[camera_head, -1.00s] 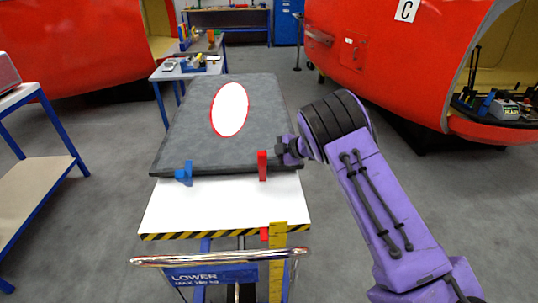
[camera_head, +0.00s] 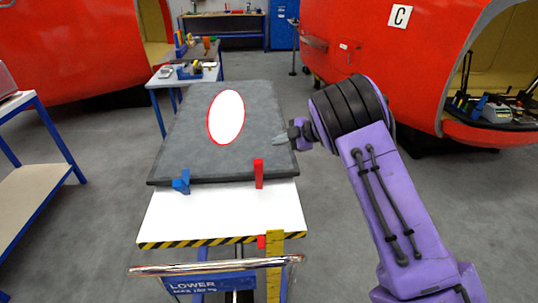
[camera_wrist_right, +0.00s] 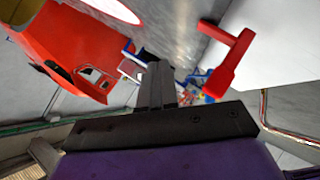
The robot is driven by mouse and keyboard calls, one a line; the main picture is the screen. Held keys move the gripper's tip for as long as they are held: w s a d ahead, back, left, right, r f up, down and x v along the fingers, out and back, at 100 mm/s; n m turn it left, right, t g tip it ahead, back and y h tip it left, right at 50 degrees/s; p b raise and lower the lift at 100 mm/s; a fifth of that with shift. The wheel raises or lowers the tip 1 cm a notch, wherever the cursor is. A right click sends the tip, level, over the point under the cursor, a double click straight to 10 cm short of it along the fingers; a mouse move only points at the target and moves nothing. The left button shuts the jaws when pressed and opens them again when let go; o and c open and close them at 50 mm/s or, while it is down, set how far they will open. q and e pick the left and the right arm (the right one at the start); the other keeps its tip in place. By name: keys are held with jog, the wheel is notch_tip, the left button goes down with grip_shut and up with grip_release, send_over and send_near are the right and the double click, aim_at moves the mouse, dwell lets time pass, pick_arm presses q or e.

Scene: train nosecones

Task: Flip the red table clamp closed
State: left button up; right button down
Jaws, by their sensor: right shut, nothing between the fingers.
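The red table clamp (camera_head: 259,173) stands upright at the front edge of the grey slab, right of the middle, on the white lift table (camera_head: 210,215). In the right wrist view the red clamp (camera_wrist_right: 231,62) shows as a bent red bar above and right of the fingers. My right gripper (camera_head: 280,140) is shut and empty. It hovers by the right edge of the slab, behind and right of the clamp, apart from it. Its shut fingers (camera_wrist_right: 156,84) also show in the wrist view. My left gripper is not in view.
The grey slab (camera_head: 185,130) with a white, red-rimmed oval lies on the lift table. A blue clamp (camera_head: 182,182) sits at its front left. A yellow ruler-like strip (camera_head: 274,262) hangs at the front. Red train nosecones (camera_head: 355,45) stand behind.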

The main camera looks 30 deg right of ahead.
jog(key=shift+s+d+r, duration=0.25)
jog(key=shift+d+r, duration=0.3)
jog(key=shift+r, duration=0.05)
jog(key=shift+s+d+r, duration=0.25)
jog(key=shift+d+r, duration=0.25)
jog(key=shift+r, duration=0.05)
jog(key=shift+f, duration=0.1)
